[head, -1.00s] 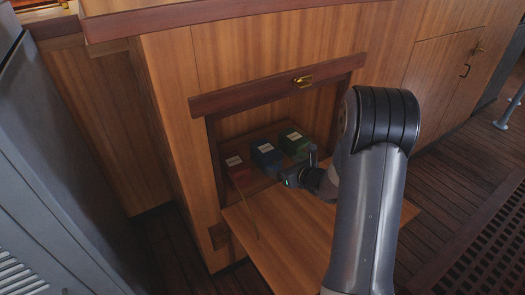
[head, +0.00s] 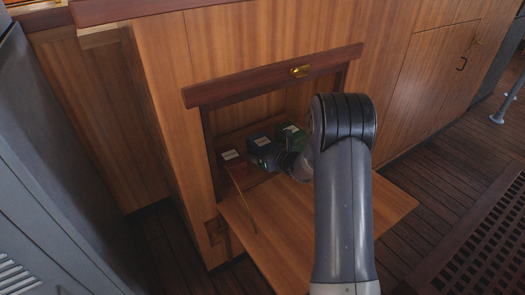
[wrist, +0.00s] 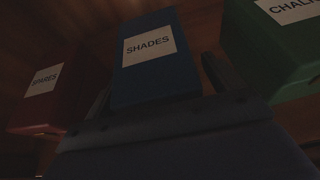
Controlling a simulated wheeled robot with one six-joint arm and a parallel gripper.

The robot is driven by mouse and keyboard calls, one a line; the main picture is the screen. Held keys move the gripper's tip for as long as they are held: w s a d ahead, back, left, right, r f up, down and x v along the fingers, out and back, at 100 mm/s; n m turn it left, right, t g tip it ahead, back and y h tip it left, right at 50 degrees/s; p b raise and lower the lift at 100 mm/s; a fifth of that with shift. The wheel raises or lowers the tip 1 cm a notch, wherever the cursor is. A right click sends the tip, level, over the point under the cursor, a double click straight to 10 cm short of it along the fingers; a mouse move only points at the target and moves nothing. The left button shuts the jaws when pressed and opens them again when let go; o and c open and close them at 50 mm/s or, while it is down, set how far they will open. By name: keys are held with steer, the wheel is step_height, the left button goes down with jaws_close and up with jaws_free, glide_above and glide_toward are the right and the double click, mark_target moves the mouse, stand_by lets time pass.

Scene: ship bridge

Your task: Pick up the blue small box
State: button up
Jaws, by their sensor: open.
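The blue small box (wrist: 155,82) stands in the middle of the wrist view with a white label reading "SHADES". In the head view the blue box (head: 259,139) is inside the cupboard, between a red box and a green box, its lower part hidden by my wrist. My gripper (wrist: 158,86) is open in the wrist view, one finger on each side of the blue box's near end. I cannot tell whether the fingers touch it. In the head view my gripper (head: 265,157) reaches into the cupboard, its fingertips hard to make out.
A red box (wrist: 52,94) stands left of the blue box, and a green box (wrist: 285,45) stands right, close to the right finger. The cupboard (head: 196,149) is a tight opening under a dark rail (head: 275,77). Its flap (head: 300,235) lies folded down below my arm.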

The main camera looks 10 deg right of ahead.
steer(key=shift+r, duration=0.1)
steer(key=c, duration=1.2)
steer(key=shift+c, duration=0.2)
